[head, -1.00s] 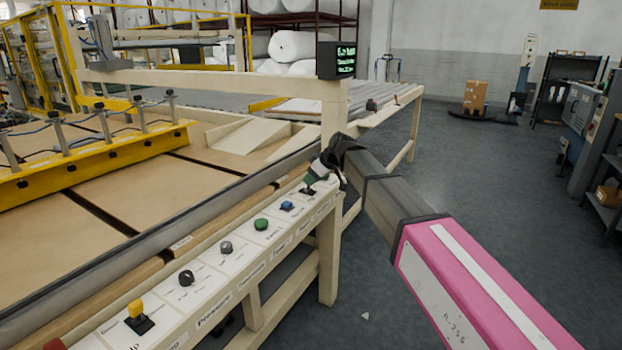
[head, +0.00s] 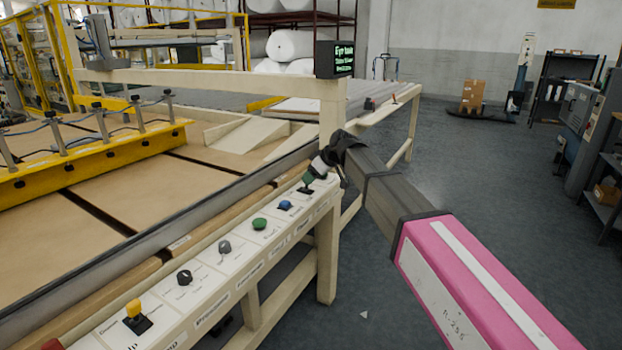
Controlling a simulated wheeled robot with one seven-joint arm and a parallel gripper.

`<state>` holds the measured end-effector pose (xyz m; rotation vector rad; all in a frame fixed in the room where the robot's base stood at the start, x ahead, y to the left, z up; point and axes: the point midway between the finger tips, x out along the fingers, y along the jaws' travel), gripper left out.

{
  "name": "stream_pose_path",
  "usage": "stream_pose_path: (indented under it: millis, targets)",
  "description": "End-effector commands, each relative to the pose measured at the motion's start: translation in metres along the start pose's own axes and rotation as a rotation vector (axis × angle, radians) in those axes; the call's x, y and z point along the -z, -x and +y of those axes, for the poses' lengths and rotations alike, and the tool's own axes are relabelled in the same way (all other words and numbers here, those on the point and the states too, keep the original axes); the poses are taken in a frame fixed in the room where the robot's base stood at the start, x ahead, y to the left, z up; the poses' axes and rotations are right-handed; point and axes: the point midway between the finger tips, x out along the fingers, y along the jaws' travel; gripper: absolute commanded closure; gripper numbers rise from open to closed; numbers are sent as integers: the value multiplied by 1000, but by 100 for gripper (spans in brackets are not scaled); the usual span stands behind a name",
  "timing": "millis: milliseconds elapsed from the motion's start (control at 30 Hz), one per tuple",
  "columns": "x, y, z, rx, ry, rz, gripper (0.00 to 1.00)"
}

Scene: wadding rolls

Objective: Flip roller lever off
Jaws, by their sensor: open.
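A small green-handled lever (head: 308,179) stands at the far end of the cream control panel, on a dark base. I cannot read its label. My gripper (head: 317,168) is right at it, coming from the right, with its pale fingertips at the handle's upper right. The jaws are open; whether they touch the handle is too small to tell. A yellow-topped lever (head: 135,313) stands at the near end of the panel, far from my gripper.
Between the levers are a black knob (head: 184,278), a grey knob (head: 224,247), a green button (head: 259,224) and a blue button (head: 285,205). A cream frame post (head: 328,250) stands close below my gripper. Open floor (head: 480,200) lies to the right.

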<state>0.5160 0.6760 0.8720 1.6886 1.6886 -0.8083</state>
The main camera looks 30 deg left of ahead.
Motion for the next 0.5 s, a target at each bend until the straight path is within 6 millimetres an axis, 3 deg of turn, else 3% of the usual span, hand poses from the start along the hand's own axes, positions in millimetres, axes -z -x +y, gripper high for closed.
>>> stream_pose_path:
  millis: [300, 500]
  targets:
    - [-1, 60, -1, -2, 0, 2, 47]
    - [0, 87, 0, -1, 0, 1, 47]
